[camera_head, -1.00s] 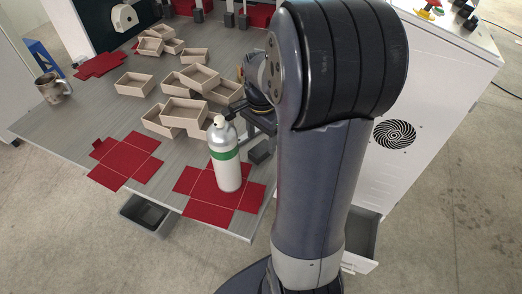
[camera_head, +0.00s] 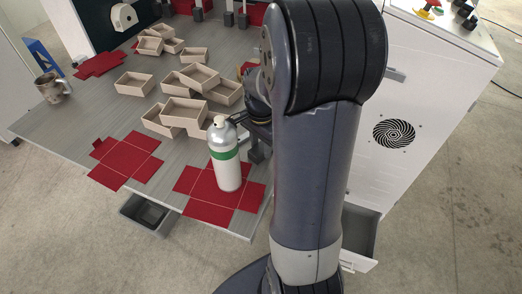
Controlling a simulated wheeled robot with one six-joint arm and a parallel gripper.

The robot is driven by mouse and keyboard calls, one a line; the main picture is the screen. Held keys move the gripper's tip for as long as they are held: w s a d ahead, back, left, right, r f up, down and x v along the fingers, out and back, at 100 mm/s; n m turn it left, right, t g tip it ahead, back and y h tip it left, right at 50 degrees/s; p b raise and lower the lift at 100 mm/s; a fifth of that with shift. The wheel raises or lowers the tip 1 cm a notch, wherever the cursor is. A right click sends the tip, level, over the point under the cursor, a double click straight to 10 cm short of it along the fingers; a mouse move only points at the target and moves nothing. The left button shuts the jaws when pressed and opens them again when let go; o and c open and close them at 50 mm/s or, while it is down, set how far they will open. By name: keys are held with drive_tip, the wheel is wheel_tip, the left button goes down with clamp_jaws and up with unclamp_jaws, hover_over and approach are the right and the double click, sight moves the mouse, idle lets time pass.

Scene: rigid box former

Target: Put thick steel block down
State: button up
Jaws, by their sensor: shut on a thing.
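My gripper (camera_head: 257,134) is at the right side of the table, just behind the green-and-white spray bottle and partly hidden by my own arm. It is shut on a dark grey block (camera_head: 256,153), which looks like the thick steel block and shows below the jaws. The block is close to the table top near the right edge, behind the front red flat blank. I cannot tell whether its underside touches the table.
The bottle (camera_head: 226,160) stands upright on a red cross-shaped blank (camera_head: 205,203). Another red blank (camera_head: 125,160) lies to its left. Several open tan boxes (camera_head: 183,112) fill the table's middle. A metal mug (camera_head: 52,87) stands at left. A white cabinet (camera_head: 440,75) borders the right.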

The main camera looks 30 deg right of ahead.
clamp_jaws()
drive_tip(key=shift+r, duration=0.15)
